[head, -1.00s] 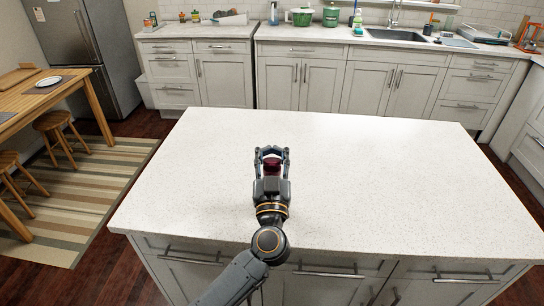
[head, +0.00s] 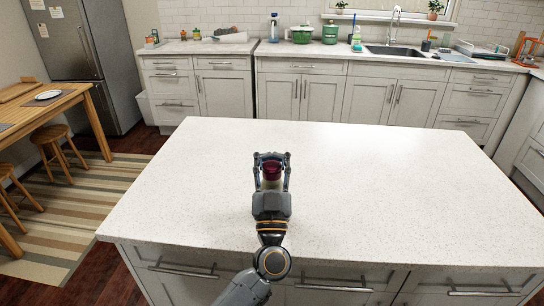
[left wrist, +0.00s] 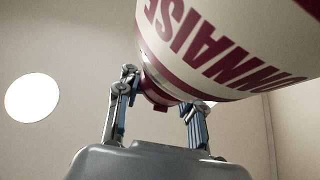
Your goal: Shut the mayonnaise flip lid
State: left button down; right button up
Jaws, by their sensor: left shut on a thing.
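The mayonnaise bottle stands within my left gripper (head: 271,160) over the near middle of the island top. In the head view its dark red cap (head: 271,171) shows between the two fingers, with a little pale body below. In the left wrist view the cream bottle (left wrist: 215,30) with maroon lettering fills the upper right, its print upside down. The fingers (left wrist: 160,105) reach to its narrow maroon end, and the gripper is shut on it. I cannot tell whether the flip lid is open or shut. My right gripper is not in view.
The white speckled island top (head: 380,180) is otherwise bare, with free room on both sides and beyond the gripper. A back counter with a sink (head: 400,50) and pots stands behind. A wooden table (head: 50,105) with stools is at the left.

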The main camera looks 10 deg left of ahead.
aim_at(272, 172)
pick_arm(q)
jog(key=c, duration=0.8)
grip_release()
jog(key=shift+f, duration=0.1)
jog(key=v, duration=0.3)
jog(key=shift+f, duration=0.1)
jog(key=s+d, duration=0.1)
jog(key=s, duration=1.1)
jog(key=shift+d, duration=0.1)
